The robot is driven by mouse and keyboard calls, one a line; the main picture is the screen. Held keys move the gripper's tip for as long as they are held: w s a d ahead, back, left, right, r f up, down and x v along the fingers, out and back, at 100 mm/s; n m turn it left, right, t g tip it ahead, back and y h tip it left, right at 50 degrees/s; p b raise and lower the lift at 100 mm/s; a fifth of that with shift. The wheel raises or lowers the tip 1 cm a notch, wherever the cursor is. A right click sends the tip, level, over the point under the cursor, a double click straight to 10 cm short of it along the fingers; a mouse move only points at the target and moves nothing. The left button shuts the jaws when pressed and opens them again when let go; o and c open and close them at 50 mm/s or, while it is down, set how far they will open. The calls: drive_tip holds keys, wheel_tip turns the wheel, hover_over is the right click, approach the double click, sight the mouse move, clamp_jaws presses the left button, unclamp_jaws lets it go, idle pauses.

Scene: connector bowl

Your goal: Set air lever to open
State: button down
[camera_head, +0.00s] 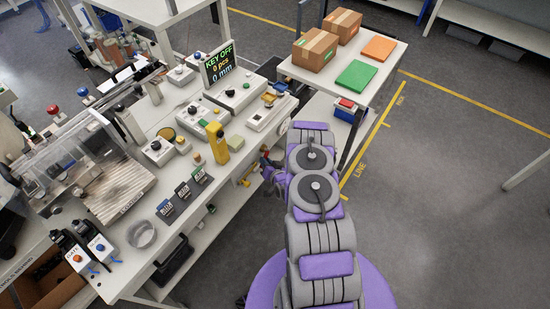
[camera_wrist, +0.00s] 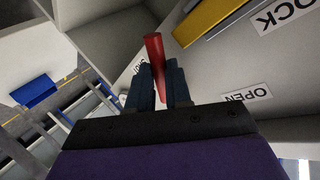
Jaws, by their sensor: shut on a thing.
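The red air lever (camera_wrist: 156,60) shows in the wrist view, with its free end pointing up in the picture. My gripper (camera_wrist: 162,85) is shut on it, with one dark finger on each side. A partly hidden label, seemingly SHUT (camera_wrist: 138,66), is just left of the lever. The OPEN label (camera_wrist: 247,95) is to the right, apart from the lever. The lever's pivot is hidden by my gripper. In the head view my gripper (camera_head: 268,166) is at the workbench's right side, below its top, and the lever is too small to tell there.
A yellow part (camera_wrist: 207,20) and a LOCK label (camera_wrist: 283,12) are near the lever at upper right. The workbench (camera_head: 120,278) carries several control boxes and a yellow post (camera_head: 216,143). A side table (camera_head: 328,85) with cartons stands beyond my arm.

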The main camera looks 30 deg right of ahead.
sight(266, 158)
wheel_tip(266, 158, up, 3)
drive_tip(key=m+g+y+p, duration=0.1)
drive_tip(key=m+y, duration=0.1)
drive_tip(key=m+g+y, duration=0.2)
drive_tip(key=shift+a+r+m+p, duration=0.2)
drive_tip(key=shift+m+p, duration=0.1)
drive_tip(key=shift+p, duration=0.1)
drive_tip(key=shift+d+r+m+g+y+p, duration=0.1)
drive_tip(key=shift+r+m+g+y+p, duration=0.25)
drive_tip(key=shift+m+y+p, duration=0.3)
drive_tip(key=c, duration=1.1)
unclamp_jaws()
drive_tip(key=shift+o, duration=0.2)
drive_tip(key=shift+s, duration=0.1)
drive_tip(key=p+v, duration=0.2)
drive_tip(key=v, duration=1.5)
drive_tip(key=shift+d+p, duration=0.3)
drive_tip(key=shift+p, duration=0.1)
drive_tip(key=shift+s+f, duration=0.1)
